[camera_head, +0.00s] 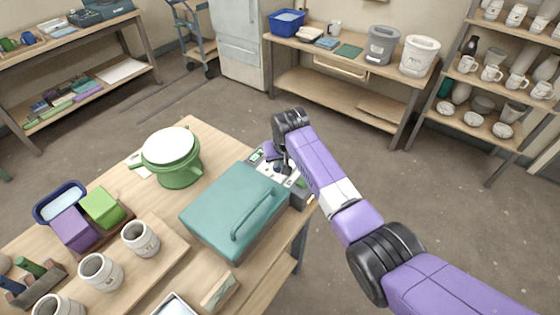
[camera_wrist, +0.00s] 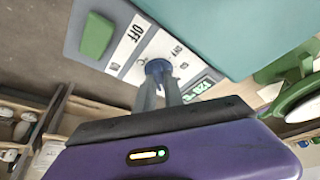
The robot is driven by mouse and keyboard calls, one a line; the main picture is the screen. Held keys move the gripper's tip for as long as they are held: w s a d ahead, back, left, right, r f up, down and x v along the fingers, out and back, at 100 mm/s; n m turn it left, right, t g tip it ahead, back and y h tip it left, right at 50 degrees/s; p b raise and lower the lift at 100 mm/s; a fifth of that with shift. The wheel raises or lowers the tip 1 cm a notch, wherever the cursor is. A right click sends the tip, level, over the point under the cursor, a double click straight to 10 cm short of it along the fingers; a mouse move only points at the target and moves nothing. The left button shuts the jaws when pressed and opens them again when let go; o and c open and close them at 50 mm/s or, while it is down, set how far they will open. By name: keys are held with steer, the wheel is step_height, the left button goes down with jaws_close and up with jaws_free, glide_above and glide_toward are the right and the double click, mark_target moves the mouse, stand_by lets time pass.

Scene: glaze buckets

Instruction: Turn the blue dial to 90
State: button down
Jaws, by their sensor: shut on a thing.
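The blue dial (camera_wrist: 158,66) sits on a pale control panel (camera_wrist: 128,50) in the wrist view. Small marks are printed around it, too small and tilted to read surely. My gripper (camera_wrist: 161,82) is shut on the dial, its two grey fingers at either side of it. A small lit display (camera_wrist: 198,87) is beside the fingers; its digits are not clear. A green switch (camera_wrist: 96,35) and an "OFF" label are at the panel's other end. In the head view my gripper (camera_head: 279,163) reaches down to the panel at the teal box's far side; the dial is hidden there.
The teal lidded box (camera_head: 222,205) with a handle stands on the wooden table. A green pot with a white top (camera_head: 172,158) is beside it. Several cups, a purple block (camera_head: 73,229) and a green block (camera_head: 103,207) are at the left. Open floor lies beyond the table.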

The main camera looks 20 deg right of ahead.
steer(key=n+y, duration=0.1)
steer(key=n, duration=0.1)
steer(key=n+y+b, duration=0.1)
steer(key=n, duration=0.1)
steer(key=shift+d+f+n, duration=0.1)
steer(key=shift+d+n, duration=0.05)
steer(key=shift+n, duration=0.25)
steer(key=shift+n+g+y+b, duration=0.45)
steer(key=shift+n+b, duration=0.45)
steer(key=shift+n, duration=0.6)
steer(key=c, duration=1.4)
jaws_free()
steer(key=shift+c, duration=0.2)
steer(key=shift+r, duration=0.2)
steer(key=v, duration=0.7)
steer(key=shift+d+r+b, duration=0.15)
steer(key=shift+r+b, duration=0.15)
steer(key=shift+b, duration=0.1)
